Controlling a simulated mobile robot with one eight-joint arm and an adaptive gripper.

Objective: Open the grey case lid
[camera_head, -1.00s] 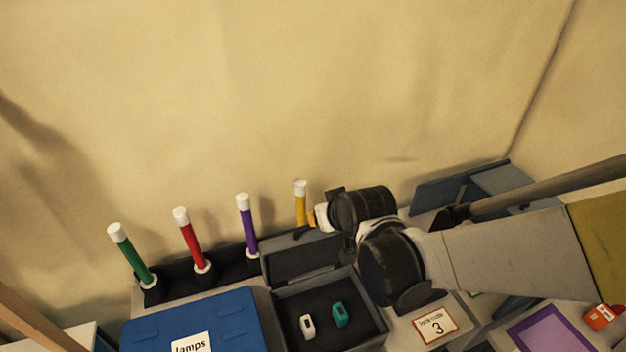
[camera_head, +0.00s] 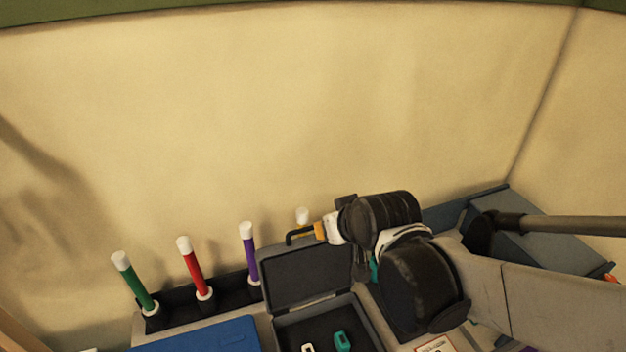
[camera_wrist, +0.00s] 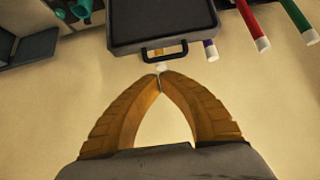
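The grey case (camera_head: 330,318) stands open in the head view, its lid (camera_head: 308,275) raised at the back with the inner face showing. The lid's dark handle (camera_head: 300,236) sticks out at its top edge. The lid (camera_wrist: 163,22) and handle (camera_wrist: 165,52) also show in the wrist view. My gripper (camera_wrist: 159,77) has its orange fingers brought together at the tips, with nothing seen between them. The tips are close to the handle, seemingly just apart from it. In the head view my gripper (camera_head: 321,230) is beside the handle, partly hidden by my wrist.
A white and a teal small item (camera_head: 342,341) lie in the case. Green, red and purple lamps (camera_head: 250,252) stand in a dark rack at left; a yellow lamp's white cap (camera_head: 302,215) shows behind the lid. A blue box (camera_head: 205,338) is left of the case.

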